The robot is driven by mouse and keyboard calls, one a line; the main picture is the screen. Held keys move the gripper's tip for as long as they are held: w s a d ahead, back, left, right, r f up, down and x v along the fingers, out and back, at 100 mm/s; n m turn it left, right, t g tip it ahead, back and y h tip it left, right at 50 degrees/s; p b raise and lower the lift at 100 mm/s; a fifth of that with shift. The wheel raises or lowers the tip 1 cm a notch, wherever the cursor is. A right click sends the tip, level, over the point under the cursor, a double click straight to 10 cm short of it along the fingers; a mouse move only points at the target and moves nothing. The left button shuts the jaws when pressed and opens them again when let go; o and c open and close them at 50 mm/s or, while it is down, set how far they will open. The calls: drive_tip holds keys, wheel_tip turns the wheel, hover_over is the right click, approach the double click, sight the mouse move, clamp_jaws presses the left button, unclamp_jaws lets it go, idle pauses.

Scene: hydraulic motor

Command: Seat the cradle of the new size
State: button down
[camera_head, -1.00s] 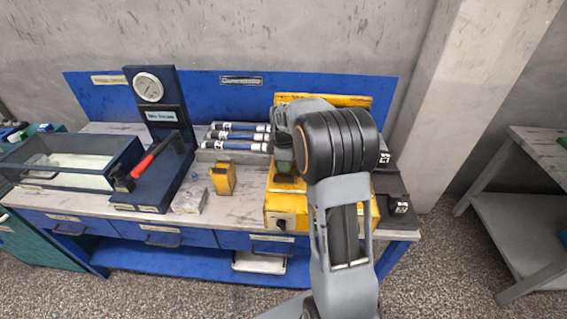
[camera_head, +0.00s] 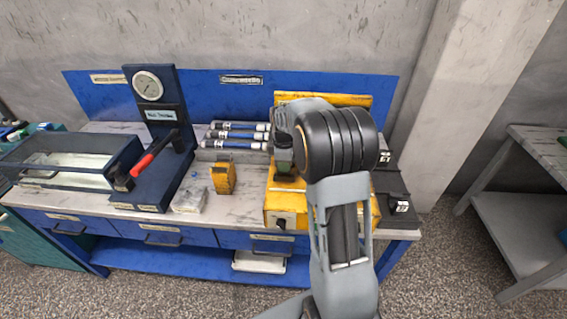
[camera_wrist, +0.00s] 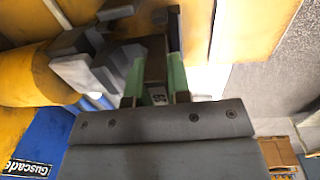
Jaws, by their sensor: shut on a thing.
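My gripper (camera_wrist: 154,82) has pale green fingers shut on a dark grey block, the cradle (camera_wrist: 156,60). The cradle carries a small pale label with digits too blurred to read surely. In the head view my wrist and arm hide most of the gripper (camera_head: 284,160), which is low over the yellow machine (camera_head: 286,207) on the right part of the bench. In the wrist view the yellow machine body (camera_wrist: 85,12) and grey metal parts (camera_wrist: 75,62) lie close beside the fingers. I cannot tell whether the cradle touches its seat.
Dark blocks with white labels (camera_head: 399,207) stand right of the machine. The bench front (camera_head: 240,218) is partly clear.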

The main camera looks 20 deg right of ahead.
drive_tip(key=shift+f+b, duration=0.7)
drive_tip(key=shift+f, duration=0.4)
drive_tip(key=c, duration=1.1)
unclamp_jaws()
drive_tip(key=shift+o, duration=0.6)
drive_tip(key=r, duration=1.4)
drive_tip(key=shift+s+a, duration=0.2)
drive_tip(key=shift+s, duration=0.15)
